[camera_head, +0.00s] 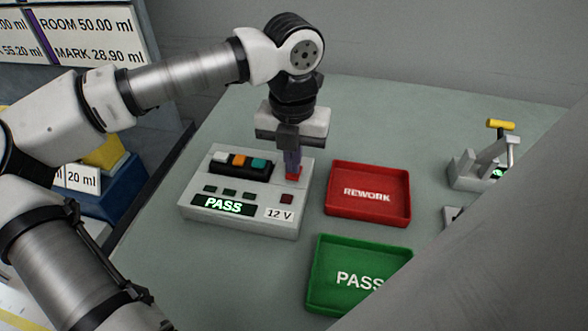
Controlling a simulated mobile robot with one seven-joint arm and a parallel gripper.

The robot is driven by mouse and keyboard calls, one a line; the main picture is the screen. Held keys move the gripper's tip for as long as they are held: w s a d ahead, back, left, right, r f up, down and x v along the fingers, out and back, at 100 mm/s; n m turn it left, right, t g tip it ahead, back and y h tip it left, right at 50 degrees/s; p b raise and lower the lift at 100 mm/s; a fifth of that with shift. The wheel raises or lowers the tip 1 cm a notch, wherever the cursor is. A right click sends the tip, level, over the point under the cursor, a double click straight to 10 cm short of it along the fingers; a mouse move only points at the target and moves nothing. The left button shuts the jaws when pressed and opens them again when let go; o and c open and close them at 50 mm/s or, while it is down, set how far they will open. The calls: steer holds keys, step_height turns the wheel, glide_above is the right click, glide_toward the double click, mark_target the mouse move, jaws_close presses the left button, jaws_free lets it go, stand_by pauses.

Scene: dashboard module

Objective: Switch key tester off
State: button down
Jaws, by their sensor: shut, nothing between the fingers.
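The key tester (240,222) is a white box on the grey-green table. Its display (222,206) is lit green and reads PASS, and a label beside it reads 12 V. A dark key module (241,163) with white, orange and teal keys sits on its top left. A red switch (296,174) is at the tester's upper right. My gripper (293,168) is shut and empty, pointing down, with its fingertips right at the red switch. The fingers partly hide the switch; I cannot tell whether they touch it. A small dark red square (287,199) is below it.
A red REWORK tray (368,212) and a green PASS tray (325,279) stand right of the tester. A toggle clamp fixture with a yellow handle (501,124) is at the right. A grey surface blocks the lower right. Table behind the trays is clear.

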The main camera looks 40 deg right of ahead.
steer(key=shift+f+b, duration=0.55)
steer(key=shift+f, duration=0.05)
stand_by(0.3)
steer(key=shift+r+p, duration=1.95)
steer(key=shift+r, duration=1.6)
steer(key=shift+f, duration=0.1)
